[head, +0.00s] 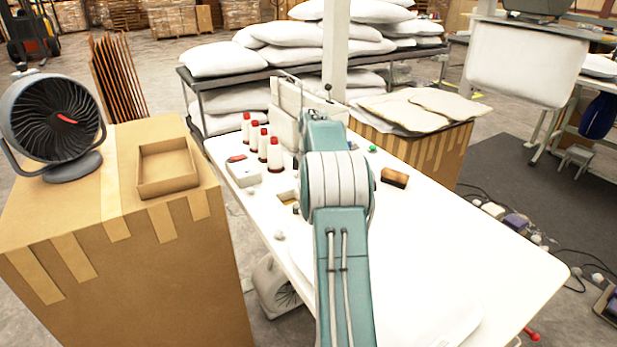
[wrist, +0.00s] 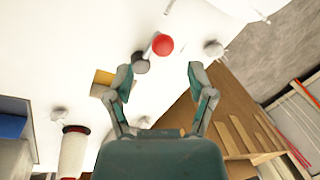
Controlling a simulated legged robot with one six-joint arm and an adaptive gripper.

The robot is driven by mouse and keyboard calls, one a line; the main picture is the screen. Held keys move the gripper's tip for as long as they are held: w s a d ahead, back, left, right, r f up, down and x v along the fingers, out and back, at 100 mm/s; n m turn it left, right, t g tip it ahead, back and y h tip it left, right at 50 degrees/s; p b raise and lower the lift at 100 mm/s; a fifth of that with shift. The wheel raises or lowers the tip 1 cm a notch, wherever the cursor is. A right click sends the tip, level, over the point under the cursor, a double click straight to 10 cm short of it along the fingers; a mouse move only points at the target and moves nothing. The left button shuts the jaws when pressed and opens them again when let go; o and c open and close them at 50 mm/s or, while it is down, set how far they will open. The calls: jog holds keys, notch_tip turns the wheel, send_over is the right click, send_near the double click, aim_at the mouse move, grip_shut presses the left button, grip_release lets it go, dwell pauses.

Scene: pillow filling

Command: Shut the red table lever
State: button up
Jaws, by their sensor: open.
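A lever with a round red knob (wrist: 162,44) and a dark grey base shows on the white table top (wrist: 90,40) in the wrist view. My gripper (wrist: 159,78) is open and empty. Its two fingers are spread, and the knob appears beyond their tips, roughly centred between them. The gap in depth is hard to judge. In the head view my arm covers the gripper, and I cannot make out the knob on the table (head: 430,230). A small red handle (head: 532,334) shows beyond the table's front right edge there; I cannot tell what it belongs to.
Red-and-white thread cones (head: 275,155) and a white box (head: 243,172) stand left of my arm. A brown block (head: 395,177) lies to its right. A cardboard box with a fan (head: 55,120) stands at left. The table's right half is mostly clear.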

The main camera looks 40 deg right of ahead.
notch_tip(320, 180, up, 6)
jog(key=d, duration=0.1)
jog(key=shift+w+d, duration=0.2)
jog(key=shift+w, duration=0.05)
dwell(0.4)
jog(key=s+a+r+m+t+h, duration=0.1)
jog(key=s+a+r, duration=0.15)
jog(key=a, duration=0.55)
jog(key=s+a+r+t, duration=0.1)
jog(key=a+r, duration=0.3)
jog(key=a, duration=0.3)
jog(key=s+a+r+m+h, duration=0.1)
jog(key=a+r, duration=0.3)
jog(key=a, duration=0.4)
jog(key=s+a+f+m+t, duration=0.1)
jog(key=s+a+f+t, duration=0.1)
jog(key=s+a, duration=0.6)
jog(key=s+a+f+m+t, duration=0.1)
jog(key=s+a+f, duration=0.4)
jog(key=s, duration=0.6)
jog(key=a+t, duration=0.1)
jog(key=a, duration=0.1)
jog(key=shift+a+f, duration=0.15)
jog(key=shift+a, duration=0.2)
